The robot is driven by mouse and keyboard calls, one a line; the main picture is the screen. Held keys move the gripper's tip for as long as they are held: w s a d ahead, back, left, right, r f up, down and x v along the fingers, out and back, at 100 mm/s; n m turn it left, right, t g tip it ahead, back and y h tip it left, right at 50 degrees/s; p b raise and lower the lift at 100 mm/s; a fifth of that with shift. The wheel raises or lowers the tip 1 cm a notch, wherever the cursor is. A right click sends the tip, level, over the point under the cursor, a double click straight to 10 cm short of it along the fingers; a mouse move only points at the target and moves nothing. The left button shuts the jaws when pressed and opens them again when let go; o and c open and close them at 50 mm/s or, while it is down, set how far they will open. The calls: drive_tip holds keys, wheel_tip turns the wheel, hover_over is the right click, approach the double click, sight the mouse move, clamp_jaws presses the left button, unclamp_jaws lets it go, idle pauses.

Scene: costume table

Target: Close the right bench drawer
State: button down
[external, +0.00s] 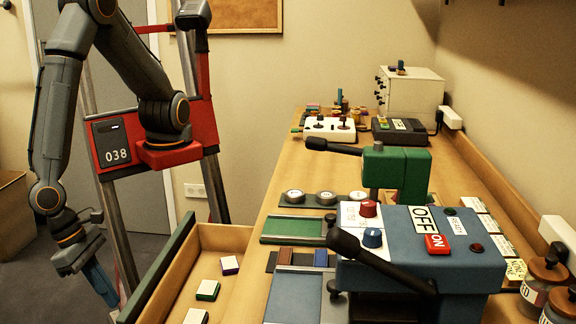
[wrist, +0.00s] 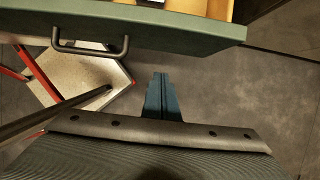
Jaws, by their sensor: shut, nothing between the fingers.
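The bench drawer (external: 225,238) stands pulled out from the wooden bench, with a green front panel (external: 160,262) and several small blocks inside. In the wrist view the drawer's green front (wrist: 180,36) crosses the top, with a dark bar handle (wrist: 90,47) on its left part. My gripper (external: 103,287) hangs outside the drawer, to the left of its front panel in the external view. In the wrist view my blue gripper fingers (wrist: 161,85) are together and empty, below the drawer front and apart from it, over the grey floor.
A blue machine (external: 440,255) with black levers and an ON/OFF panel stands on the bench. Behind it are a green press (external: 400,170), a white control box (external: 328,128) and a small cabinet (external: 412,92). Jars stand at the right edge. Grey floor (wrist: 240,95) is clear around my gripper.

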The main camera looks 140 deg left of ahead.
sight(130, 303)
drive_tip(key=shift+w+a+f+p, duration=0.3)
drive_tip(key=shift+w+a+f, duration=0.2)
drive_tip(key=shift+w+a, duration=0.35)
drive_tip(key=shift+w+a+f+p, duration=0.25)
drive_tip(key=shift+w+a+f, duration=0.2)
drive_tip(key=shift+w+a, duration=0.4)
drive_tip(key=w+a+p, duration=0.1)
drive_tip(key=w+a, duration=1.3)
drive_tip(key=shift+w, duration=0.1)
